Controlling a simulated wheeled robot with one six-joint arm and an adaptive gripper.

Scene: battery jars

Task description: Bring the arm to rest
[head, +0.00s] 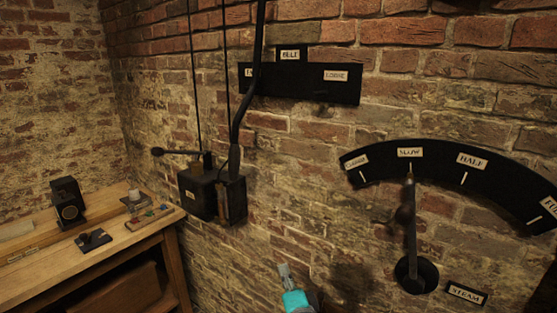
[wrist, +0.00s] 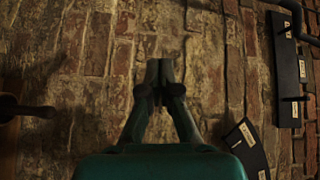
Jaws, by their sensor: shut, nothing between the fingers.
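My gripper (head: 285,272) shows at the bottom middle of the head view, in front of the brick wall, with a teal body. In the wrist view its two dark fingers (wrist: 159,78) meet at the tips, with nothing between them. It points at bare brick. It is apart from the steam lever and from the switch box.
A steam lever (head: 410,225) stands at SLOW on a black arc scale (head: 440,152), right of my gripper. A black switch box (head: 212,192) and a label board (head: 310,85) are on the wall. A wooden desk (head: 60,262) with small items stands at left.

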